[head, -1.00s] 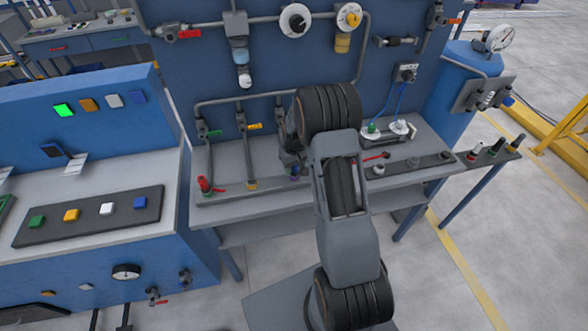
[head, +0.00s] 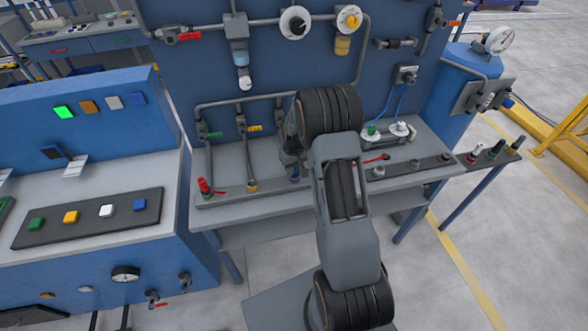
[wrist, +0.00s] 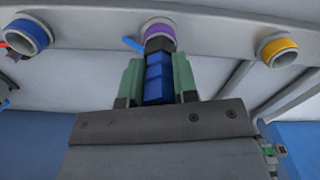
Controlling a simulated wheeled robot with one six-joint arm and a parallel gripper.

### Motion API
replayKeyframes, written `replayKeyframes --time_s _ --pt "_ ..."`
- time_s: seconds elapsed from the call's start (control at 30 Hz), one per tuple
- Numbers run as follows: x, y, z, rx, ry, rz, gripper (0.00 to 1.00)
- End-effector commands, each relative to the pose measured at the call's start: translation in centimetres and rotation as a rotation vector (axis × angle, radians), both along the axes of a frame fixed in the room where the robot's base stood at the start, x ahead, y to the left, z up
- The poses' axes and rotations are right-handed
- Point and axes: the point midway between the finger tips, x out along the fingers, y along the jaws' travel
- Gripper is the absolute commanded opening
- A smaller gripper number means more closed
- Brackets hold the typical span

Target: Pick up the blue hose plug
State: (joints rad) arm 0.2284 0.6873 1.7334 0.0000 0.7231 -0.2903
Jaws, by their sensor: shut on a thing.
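The blue hose plug (wrist: 158,80) shows in the wrist view as a ribbed blue body with a black end. My gripper (wrist: 159,88) is shut on it, with a green finger on each side. The plug's black end overlaps a purple-ringed pipe fitting (wrist: 159,36) in the picture; I cannot tell whether they touch. In the head view my gripper (head: 292,168) is low at the back panel, partly hidden by my arm, and the plug is too small to make out clearly there.
A blue-ringed fitting (wrist: 27,36) and a yellow-ringed fitting (wrist: 277,49) flank the purple one. A red-handled valve (head: 204,187) stands at the left of the bench. More plugs (head: 495,149) stand on a side shelf at the right. A button console (head: 85,215) is on the left.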

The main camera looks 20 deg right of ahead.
Motion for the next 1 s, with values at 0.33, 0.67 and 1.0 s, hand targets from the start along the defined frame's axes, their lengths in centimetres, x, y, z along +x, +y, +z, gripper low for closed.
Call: replayKeyframes --time_s 0.33,0.67,1.0 --pt "-1.8 -0.5 4.8 -0.002 -0.008 -0.002 0.00" --pt "-8.0 -1.9 9.9 -0.002 -0.006 -0.004 0.00" --pt "-12.6 -3.0 12.1 -0.002 -0.004 -0.001 0.00"
